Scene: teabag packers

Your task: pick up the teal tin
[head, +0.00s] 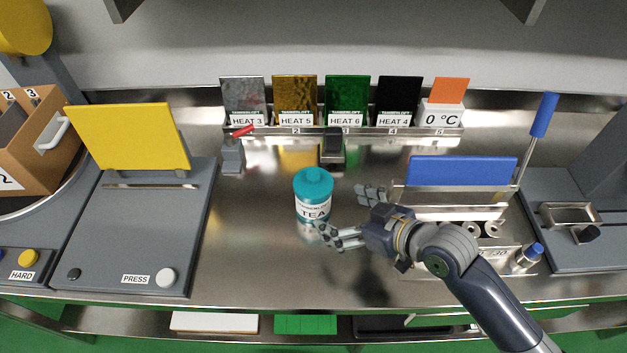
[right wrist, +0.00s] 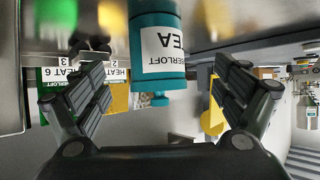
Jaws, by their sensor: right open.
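The teal tin (head: 313,187) stands upright on the steel counter, with a white TEA label facing the front and a knobbed lid on top. My right gripper (head: 345,215) is just to the right of the tin and its fingers are spread. In the right wrist view the tin (right wrist: 157,50) appears upside down, ahead of and between the open fingers of the gripper (right wrist: 160,95). Nothing is held in the fingers. My left gripper is in neither view.
Packets in a rack (head: 347,100) stand along the back. A small grey block with a red lever (head: 233,155) and a dark clip (head: 333,148) stand behind the tin. A press with a yellow plate (head: 130,137) is left; a blue-topped machine (head: 460,171) is right. Counter left of the tin is clear.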

